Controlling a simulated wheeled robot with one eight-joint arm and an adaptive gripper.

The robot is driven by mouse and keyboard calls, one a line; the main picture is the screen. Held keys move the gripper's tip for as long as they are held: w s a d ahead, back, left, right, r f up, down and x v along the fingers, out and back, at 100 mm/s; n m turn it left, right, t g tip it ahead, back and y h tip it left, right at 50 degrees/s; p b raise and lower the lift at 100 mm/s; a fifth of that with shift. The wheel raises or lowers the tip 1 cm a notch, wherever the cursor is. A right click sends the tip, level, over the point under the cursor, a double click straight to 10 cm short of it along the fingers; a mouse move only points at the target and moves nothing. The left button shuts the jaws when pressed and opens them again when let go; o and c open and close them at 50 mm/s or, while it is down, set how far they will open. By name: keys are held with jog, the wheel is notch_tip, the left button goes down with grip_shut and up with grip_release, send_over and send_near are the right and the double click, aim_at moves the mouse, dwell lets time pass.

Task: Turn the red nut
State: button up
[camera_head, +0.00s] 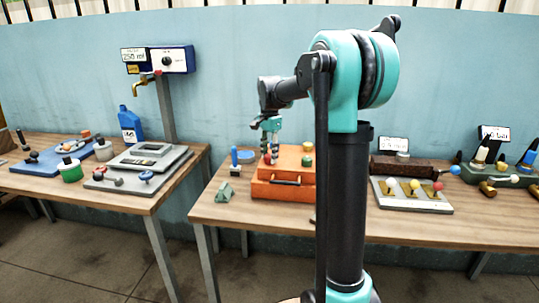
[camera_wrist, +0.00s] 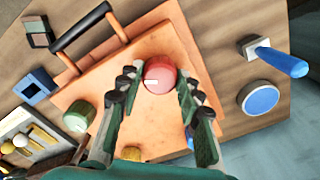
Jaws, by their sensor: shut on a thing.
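The red nut (camera_wrist: 158,73) is a round red knob on top of an orange box (camera_wrist: 80,90), with a small white mark on its face. In the head view the red nut (camera_head: 267,159) shows under my gripper (camera_head: 269,149), which points down at the left part of the orange box (camera_head: 285,190). In the wrist view my gripper (camera_wrist: 157,84) has one finger on each side of the red nut and is shut on it. The fingers hide parts of the nut's sides.
A green knob (camera_wrist: 80,116) and a yellowish knob (camera_wrist: 131,153) stand on the box. A black handle (camera_wrist: 80,27) is at its edge. A blue-handled part (camera_wrist: 285,62) and a blue round piece (camera_wrist: 257,97) lie beside it. A lever panel (camera_head: 412,195) stands to the right.

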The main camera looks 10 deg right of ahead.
dwell(0.3)
jog(key=o, duration=1.2)
jog(key=shift+c, duration=0.2)
jog(key=shift+r, duration=0.15)
notch_tip(320, 180, up, 12)
